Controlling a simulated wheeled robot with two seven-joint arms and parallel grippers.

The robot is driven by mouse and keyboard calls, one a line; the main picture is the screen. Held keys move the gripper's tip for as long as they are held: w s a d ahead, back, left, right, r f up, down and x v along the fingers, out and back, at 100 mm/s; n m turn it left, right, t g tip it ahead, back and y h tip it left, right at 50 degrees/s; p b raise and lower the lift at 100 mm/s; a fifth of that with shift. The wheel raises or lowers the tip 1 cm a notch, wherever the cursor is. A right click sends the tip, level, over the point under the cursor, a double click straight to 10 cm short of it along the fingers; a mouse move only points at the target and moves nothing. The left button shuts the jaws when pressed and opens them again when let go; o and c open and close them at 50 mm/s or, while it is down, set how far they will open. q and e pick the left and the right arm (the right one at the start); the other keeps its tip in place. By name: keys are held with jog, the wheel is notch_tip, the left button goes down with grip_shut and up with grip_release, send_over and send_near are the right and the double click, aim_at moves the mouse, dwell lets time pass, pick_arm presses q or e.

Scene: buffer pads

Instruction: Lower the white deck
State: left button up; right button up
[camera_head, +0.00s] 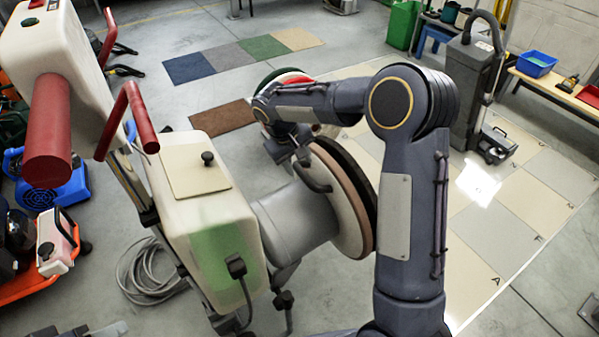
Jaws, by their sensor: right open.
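The white floor machine (208,240) is tilted back, with its cream tank and grey motor housing (297,222) at centre left. Its round deck (338,212) stands on edge, raised off the floor, with a pale disc and brown and dark layers facing right. A dark curved handle (313,178) shows by the deck's upper edge. My right arm reaches in from the lower right across the deck. My right gripper (300,152) is open at the deck's upper edge near that handle; its fingertips are partly hidden and contact cannot be told. My left gripper is out of view.
Red handle grips (48,135) rise at the left. Another round pad stack (283,78) stands behind my arm. Coiled grey cable (150,275) lies on the floor. Coloured mats (215,60) lie at the back.

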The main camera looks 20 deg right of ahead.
aim_at(303, 174)
jog(key=x, duration=0.5)
grip_shut()
